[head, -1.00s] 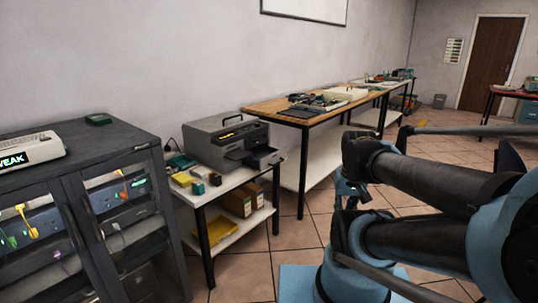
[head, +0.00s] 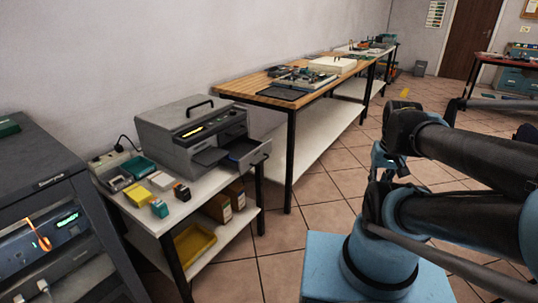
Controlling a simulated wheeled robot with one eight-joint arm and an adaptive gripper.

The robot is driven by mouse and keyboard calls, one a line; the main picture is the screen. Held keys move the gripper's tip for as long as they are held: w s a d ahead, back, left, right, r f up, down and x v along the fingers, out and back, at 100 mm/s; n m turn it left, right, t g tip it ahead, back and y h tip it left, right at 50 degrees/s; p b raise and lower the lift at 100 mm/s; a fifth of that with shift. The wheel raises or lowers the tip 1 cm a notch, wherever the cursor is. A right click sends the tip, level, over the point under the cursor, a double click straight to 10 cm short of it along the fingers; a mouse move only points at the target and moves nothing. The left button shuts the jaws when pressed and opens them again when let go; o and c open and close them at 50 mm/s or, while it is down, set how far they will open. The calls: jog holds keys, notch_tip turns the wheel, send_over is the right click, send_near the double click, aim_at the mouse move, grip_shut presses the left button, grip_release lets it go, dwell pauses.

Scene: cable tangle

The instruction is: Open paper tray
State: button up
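A grey and black printer (head: 178,138) with a top handle stands on a small white-topped table at the left of centre. Its paper tray (head: 249,153) is at the lower right front and juts out past the body, showing a dark blue inside. A dark flap (head: 211,157) sticks out beside the tray. My folded blue and black arm is at the right, well apart from the printer. My gripper (head: 390,168) seems to hang below the arm's bend, small and partly hidden, so its fingers cannot be made out.
Small coloured boxes (head: 159,207) lie on the printer table's front edge (head: 178,220). A yellow bin (head: 193,246) is on its lower shelf. A dark cabinet (head: 62,170) stands at the left, a long wooden bench (head: 250,92) behind. Tiled floor (head: 265,275) between table and arm is free.

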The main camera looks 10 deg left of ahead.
notch_tip(320, 180, up, 8)
jog(key=n+g+y, duration=0.1)
jog(key=n+y, duration=0.1)
jog(key=n, duration=2.9)
send_over(263, 160)
jog(key=s+d, duration=0.1)
jog(key=d, duration=0.2)
jog(key=x, duration=1.6)
jog(key=shift+s+f, duration=0.35)
jog(key=shift+s, duration=0.05)
jog(key=shift+c, duration=0.6)
grip_shut()
